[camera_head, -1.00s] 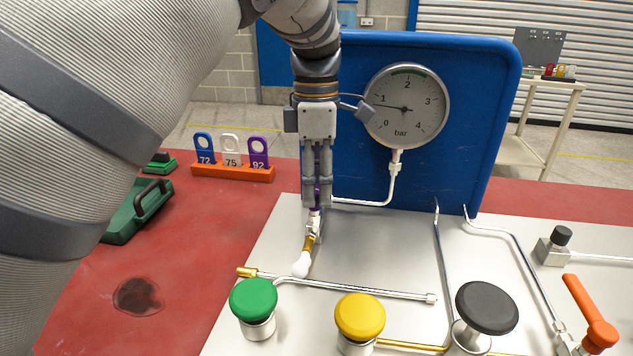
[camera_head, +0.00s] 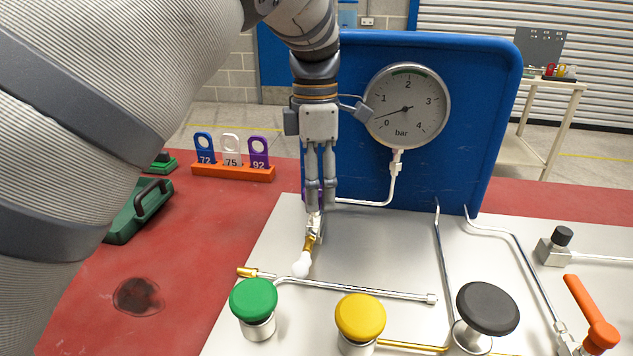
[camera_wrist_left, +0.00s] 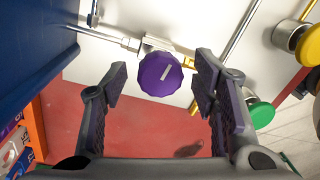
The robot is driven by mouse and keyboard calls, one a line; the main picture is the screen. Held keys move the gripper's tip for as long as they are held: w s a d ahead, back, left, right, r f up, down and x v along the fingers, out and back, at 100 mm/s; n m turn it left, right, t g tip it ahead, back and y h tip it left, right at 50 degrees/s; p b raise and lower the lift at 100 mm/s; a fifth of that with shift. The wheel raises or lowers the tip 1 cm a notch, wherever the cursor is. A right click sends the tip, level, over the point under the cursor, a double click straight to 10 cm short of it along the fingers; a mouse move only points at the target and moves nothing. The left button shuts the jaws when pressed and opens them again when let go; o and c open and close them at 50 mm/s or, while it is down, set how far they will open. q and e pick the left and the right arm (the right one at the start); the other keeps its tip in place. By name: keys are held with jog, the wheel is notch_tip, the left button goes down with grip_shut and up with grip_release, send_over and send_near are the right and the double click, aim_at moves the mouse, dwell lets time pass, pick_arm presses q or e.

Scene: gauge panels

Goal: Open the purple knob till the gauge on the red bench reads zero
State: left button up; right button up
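The purple knob (camera_wrist_left: 160,74), with a white mark on its face, sits between the fingers of my left gripper (camera_wrist_left: 157,82) in the left wrist view. The fingers are open, with a gap on each side of the knob. In the head view my left gripper (camera_head: 320,207) points down over the knob and hides most of it. My right gripper is not in view.
The red bench (camera_head: 85,295) carries a metal plate with a green knob (camera_head: 254,299), a yellow knob (camera_head: 360,316), a black knob (camera_head: 487,307) and an orange lever (camera_head: 590,312). Numbered tags stand in an orange rack (camera_head: 232,173). The blue panel (camera_head: 480,130) stands close behind my gripper.

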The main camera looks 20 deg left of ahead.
pick_arm(q)
notch_tip(320, 180, up, 12)
jog(key=shift+w+a, duration=0.25)
jog(key=shift+w, duration=0.15)
dwell(0.4)
